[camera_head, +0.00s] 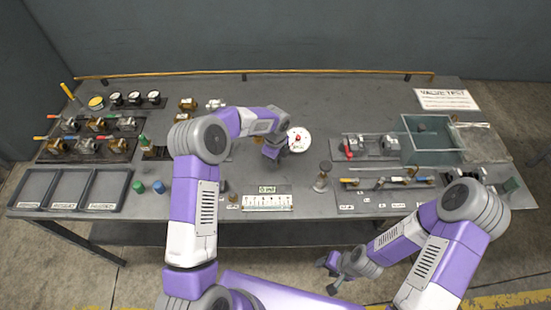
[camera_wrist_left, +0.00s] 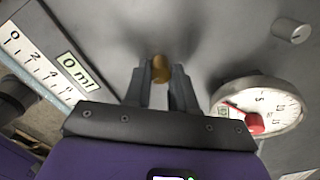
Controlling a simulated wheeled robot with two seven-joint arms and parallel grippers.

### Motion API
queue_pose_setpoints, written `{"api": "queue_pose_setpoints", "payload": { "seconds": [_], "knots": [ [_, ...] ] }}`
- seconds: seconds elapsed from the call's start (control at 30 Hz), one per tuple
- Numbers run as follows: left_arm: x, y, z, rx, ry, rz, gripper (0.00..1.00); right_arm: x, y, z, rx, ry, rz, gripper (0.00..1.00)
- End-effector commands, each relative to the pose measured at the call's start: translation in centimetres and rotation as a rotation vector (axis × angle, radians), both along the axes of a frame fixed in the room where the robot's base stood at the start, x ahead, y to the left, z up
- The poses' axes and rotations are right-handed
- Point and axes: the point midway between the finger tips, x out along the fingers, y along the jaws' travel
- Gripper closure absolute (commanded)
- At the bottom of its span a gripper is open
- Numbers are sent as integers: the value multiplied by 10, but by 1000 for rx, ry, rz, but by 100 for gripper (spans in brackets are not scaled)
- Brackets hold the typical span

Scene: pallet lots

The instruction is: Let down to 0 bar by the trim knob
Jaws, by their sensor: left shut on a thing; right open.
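My left gripper (camera_wrist_left: 161,80) is shut on a small brass knob (camera_wrist_left: 160,65) on the grey panel; I take this as the trim knob. In the head view my left gripper (camera_head: 273,149) is just left of the round white gauge (camera_head: 299,140), and its arm hides the knob. In the left wrist view the gauge (camera_wrist_left: 275,100) has a numbered dial, a red part near its lower edge and a small display; I cannot read its value surely. My right gripper (camera_head: 336,274) is open and empty, in front of the table's edge.
A grey knob (camera_wrist_left: 291,30) stands beyond the gauge. A scale marked 0 ml (camera_head: 267,197) lies in front of my left gripper. Valves (camera_head: 95,137) and dark trays (camera_head: 70,190) are at left. A glass-walled bin (camera_head: 431,140) and a row of fittings (camera_head: 388,182) are at right.

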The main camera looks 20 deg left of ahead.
Motion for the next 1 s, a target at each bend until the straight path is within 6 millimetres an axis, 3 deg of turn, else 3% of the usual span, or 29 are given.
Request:
{"api": "queue_pose_setpoints", "payload": {
  "seconds": [0.4,0.97,1.0],
  "knots": [
    [0,0,1,-1,-1,-199,100,0,0,5,0,0,0,49],
    [0,0,0,0,-1,-231,100,0,0,5,0,0,0,49],
    [0,0,0,0,-1,-231,72,0,0,5,0,0,0,49]
  ]
}}
